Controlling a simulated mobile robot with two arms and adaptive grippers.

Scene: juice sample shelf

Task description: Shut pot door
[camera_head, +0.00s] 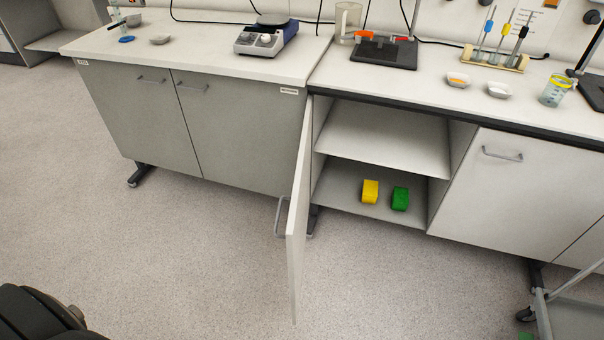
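An open cabinet door (299,215) stands swung out from the right bench, seen nearly edge-on. It is hinged at the left side of the cabinet opening, and its handle (281,217) is on the left-facing side. The open cabinet shows a middle shelf (385,145) and a bottom floor. A yellow block (370,191) and a green block (400,198) stand on the cabinet floor, clear of the door. No pot is recognisable on the shelves. Neither gripper shows; only a dark part of mine is at the bottom left.
A closed door (500,185) is to the right of the opening, and closed grey doors (230,130) are to the left. A metal cart (570,310) stands at the lower right. The speckled floor (190,260) in front is clear. Labware stands on the worktops.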

